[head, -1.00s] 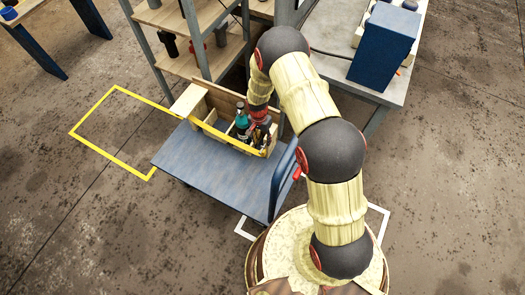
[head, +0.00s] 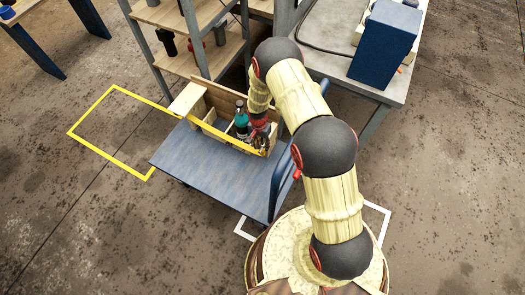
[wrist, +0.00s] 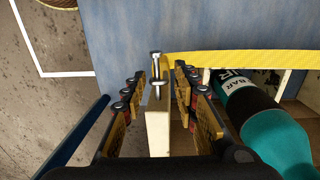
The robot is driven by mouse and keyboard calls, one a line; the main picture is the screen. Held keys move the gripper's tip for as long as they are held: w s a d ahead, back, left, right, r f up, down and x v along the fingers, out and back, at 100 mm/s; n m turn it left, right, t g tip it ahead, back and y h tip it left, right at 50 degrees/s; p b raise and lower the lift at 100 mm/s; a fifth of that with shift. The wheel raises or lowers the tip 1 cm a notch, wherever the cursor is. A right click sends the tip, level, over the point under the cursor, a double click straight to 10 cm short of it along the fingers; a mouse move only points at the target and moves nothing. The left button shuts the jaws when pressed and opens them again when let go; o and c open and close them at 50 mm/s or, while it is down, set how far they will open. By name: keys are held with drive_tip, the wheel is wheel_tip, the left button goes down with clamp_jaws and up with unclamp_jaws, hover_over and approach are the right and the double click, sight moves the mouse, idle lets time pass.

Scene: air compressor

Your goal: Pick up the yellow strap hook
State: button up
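The yellow strap (wrist: 240,59) is stretched along the front edge of a wooden crate (head: 197,103). It also shows in the head view (head: 222,137). A metal hook (wrist: 156,66) sits at the strap's end, by the top of the crate's end wall (wrist: 158,125). My gripper (wrist: 158,82) is open, with one finger on each side of the wall and hook. The hook lies between the fingertips, with a visible gap on the left; contact on the right is unclear. In the head view my gripper (head: 262,136) is at the crate's right end, and the hook cannot be made out.
A teal bottle (wrist: 265,130) stands in the crate close to the right finger. The crate rests on a blue cart (head: 215,170) with a raised handle (head: 281,185). Shelves (head: 205,60) stand behind, and a workbench (head: 340,65) is at the right.

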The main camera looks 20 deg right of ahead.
drive_tip(key=c, duration=0.6)
clamp_jaws()
